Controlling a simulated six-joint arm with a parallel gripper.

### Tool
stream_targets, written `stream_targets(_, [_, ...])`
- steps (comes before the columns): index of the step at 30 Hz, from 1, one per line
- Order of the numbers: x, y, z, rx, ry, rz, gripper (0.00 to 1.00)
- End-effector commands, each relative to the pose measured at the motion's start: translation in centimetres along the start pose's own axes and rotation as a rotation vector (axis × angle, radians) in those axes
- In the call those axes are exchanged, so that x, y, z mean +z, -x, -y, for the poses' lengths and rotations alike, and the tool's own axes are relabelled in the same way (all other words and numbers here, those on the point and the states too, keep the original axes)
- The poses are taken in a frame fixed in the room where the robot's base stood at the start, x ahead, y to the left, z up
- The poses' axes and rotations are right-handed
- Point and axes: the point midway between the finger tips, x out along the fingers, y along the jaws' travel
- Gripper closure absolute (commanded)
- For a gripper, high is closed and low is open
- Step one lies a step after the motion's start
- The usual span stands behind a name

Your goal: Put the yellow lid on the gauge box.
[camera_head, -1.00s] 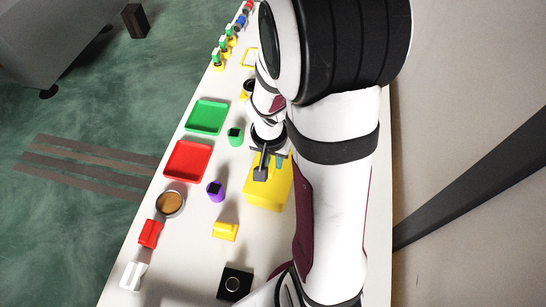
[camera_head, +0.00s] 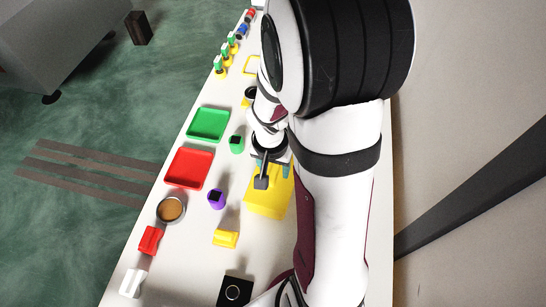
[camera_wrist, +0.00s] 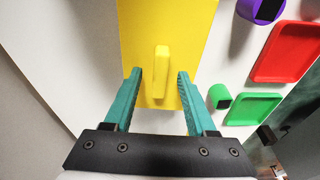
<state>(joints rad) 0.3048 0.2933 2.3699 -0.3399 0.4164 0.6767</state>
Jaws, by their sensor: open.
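The yellow lid (camera_wrist: 185,30) is a flat yellow panel with a raised bar handle (camera_wrist: 161,75), seen large in the wrist view. In the head view the yellow block-like shape (camera_head: 268,200) lies under my gripper (camera_head: 268,172), partly hidden by my arm. My gripper (camera_wrist: 158,77) is open, its teal fingers on either side of the handle with gaps, not closed on it. I cannot tell whether the lid is separate from what is below it. A black square piece with a pale ring (camera_head: 234,290), possibly the gauge box, is at the near end.
A red tray (camera_head: 189,168) and green tray (camera_head: 208,124) lie to the left. A purple cup (camera_head: 216,198), a green cup (camera_head: 237,144), a round brown-filled dish (camera_head: 171,208), a small yellow block (camera_head: 225,239), a red block (camera_head: 150,240) and a white block (camera_head: 132,283) are nearby.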

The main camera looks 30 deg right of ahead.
Motion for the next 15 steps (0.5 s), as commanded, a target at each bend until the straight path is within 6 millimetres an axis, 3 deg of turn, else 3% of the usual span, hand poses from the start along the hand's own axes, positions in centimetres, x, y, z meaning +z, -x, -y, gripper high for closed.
stream_targets(5, [-0.2,4.2,0.1,-0.006,-0.002,-0.008,0.44])
stream_targets(12, [-0.1,11.7,0.1,-0.006,-0.001,-0.006,0.44])
stream_targets(15, [-0.1,13.6,0.1,-0.004,0.000,-0.004,0.44])
